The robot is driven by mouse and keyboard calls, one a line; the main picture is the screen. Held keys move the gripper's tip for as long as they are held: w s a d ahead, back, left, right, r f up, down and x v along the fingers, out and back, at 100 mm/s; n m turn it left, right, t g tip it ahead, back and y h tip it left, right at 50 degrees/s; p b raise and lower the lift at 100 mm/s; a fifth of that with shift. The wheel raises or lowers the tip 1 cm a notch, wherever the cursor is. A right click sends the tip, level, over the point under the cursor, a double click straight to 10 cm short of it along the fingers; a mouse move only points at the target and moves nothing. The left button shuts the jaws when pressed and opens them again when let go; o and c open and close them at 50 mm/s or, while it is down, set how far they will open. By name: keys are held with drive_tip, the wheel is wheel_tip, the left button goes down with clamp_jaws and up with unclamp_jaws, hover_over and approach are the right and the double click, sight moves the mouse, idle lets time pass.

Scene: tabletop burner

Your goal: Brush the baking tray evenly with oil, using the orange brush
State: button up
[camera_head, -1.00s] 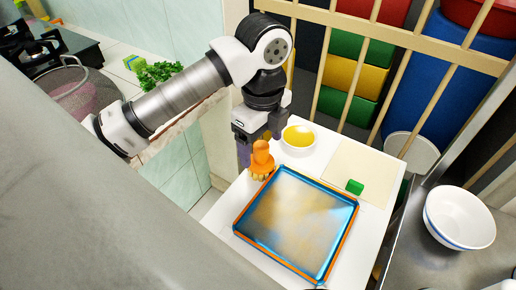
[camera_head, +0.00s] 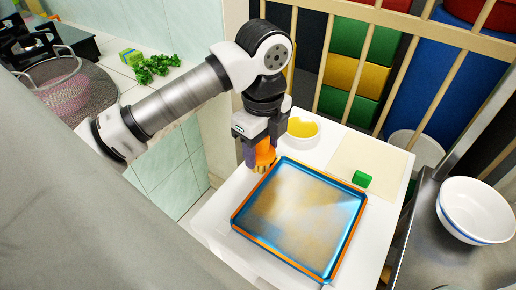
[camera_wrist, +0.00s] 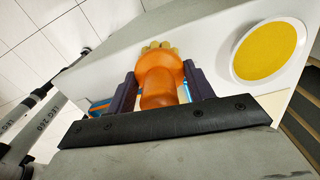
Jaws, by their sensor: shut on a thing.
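The orange brush (camera_head: 264,153) has a knobbed handle and pale yellow bristles pointing down. My gripper (camera_head: 259,150) is shut on its handle, at the far left corner of the baking tray. In the wrist view the brush (camera_wrist: 160,78) sits between the two dark fingers, bristles facing away. The baking tray (camera_head: 300,215) is metal with a blue inner rim and orange outer edge; brownish patches show on its surface. The white bowl of yellow oil (camera_head: 302,131) stands behind the brush; it also shows in the wrist view (camera_wrist: 270,50). I cannot tell whether the bristles touch anything.
A green block (camera_head: 361,179) lies on a cream board (camera_head: 372,160) right of the bowl. A white bowl (camera_head: 475,210) stands on the metal counter at right. A wooden railing (camera_head: 400,20) runs behind the white table.

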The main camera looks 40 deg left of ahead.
drive_tip(key=shift+o, duration=0.6)
drive_tip(key=c, duration=0.4)
drive_tip(key=shift+r+p, duration=1.25)
drive_tip(key=shift+r, duration=1.3)
drive_tip(key=shift+c, duration=0.2)
